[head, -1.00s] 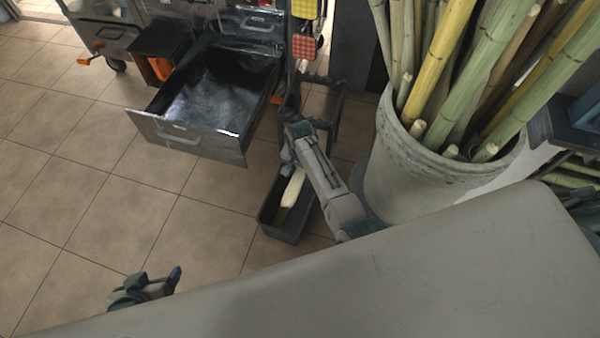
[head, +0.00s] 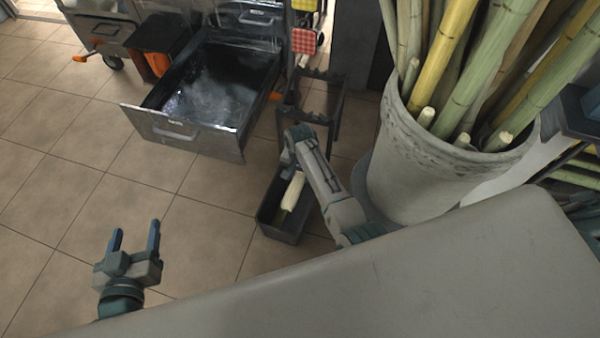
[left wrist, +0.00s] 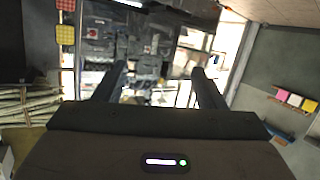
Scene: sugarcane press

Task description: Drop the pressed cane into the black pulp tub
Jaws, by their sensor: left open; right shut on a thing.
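The black pulp tub (head: 282,237) stands on the tiled floor in the middle of the head view. A pale pressed cane (head: 292,191) is at the tub's opening, tilted, with its upper end by my right gripper (head: 290,166). The right gripper is shut on the cane; its fingertips are mostly hidden by the arm. I cannot tell whether the cane touches the tub. My left gripper (head: 135,237) is open and empty above the floor at the lower left; its spread fingers also show in the left wrist view (left wrist: 159,80).
A large grey pot (head: 405,165) of tall cane stalks stands to the right of the tub. An open metal drawer (head: 185,140) juts out behind and left of it. A dark frame (head: 335,115) stands behind the tub. The tiled floor at left is clear.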

